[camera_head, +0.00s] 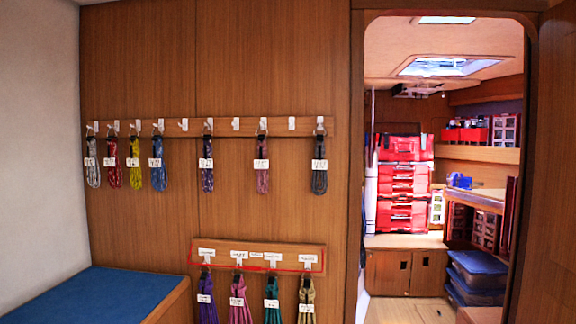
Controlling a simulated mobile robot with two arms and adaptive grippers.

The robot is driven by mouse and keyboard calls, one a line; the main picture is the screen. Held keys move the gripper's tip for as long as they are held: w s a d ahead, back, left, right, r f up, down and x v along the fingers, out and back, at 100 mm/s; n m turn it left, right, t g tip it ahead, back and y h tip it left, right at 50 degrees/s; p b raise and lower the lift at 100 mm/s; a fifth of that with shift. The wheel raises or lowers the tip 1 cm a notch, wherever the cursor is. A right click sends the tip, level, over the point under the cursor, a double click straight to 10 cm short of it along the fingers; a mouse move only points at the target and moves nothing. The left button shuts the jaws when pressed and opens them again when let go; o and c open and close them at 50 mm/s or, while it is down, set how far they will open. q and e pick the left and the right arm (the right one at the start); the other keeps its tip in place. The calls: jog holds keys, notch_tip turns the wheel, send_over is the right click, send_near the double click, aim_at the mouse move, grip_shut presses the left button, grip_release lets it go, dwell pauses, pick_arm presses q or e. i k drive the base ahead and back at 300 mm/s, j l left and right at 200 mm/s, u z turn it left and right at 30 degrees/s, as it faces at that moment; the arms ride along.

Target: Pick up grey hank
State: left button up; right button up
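Two greyish hanks hang on the upper wooden hook rail (222,127) on the wall. A dark grey hank (319,182) hangs at the rail's right end, with a white tag across its upper part. A pale grey hank (93,176) hangs at the far left end, also with a white tag. The frame alone does not show which one is the task's grey hank. Both hang free of any gripper. Neither of my grippers is in view.
Red, yellow, blue, dark purple and pink hanks share the upper rail with several empty hooks. A lower rail (262,248) holds several more hanks. A blue-topped bench (95,293) stands at lower left. At right, a doorway opens to red boxes (404,180).

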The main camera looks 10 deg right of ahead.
aim_at(319, 164)
jog(key=i+l+u, duration=0.25)
jog(key=l+u, duration=0.3)
jog(key=i+l+u, duration=0.25)
jog(key=l, duration=0.2)
jog(key=i+l+u, duration=0.1)
jog(key=l, duration=0.7)
jog(key=i+l+u, duration=0.1)
jog(key=l, duration=0.7)
jog(key=i+l+u, duration=0.1)
jog(key=l, duration=0.7)
jog(key=i+l, duration=0.1)
jog(key=l, duration=0.75)
jog(key=i+u, duration=0.05)
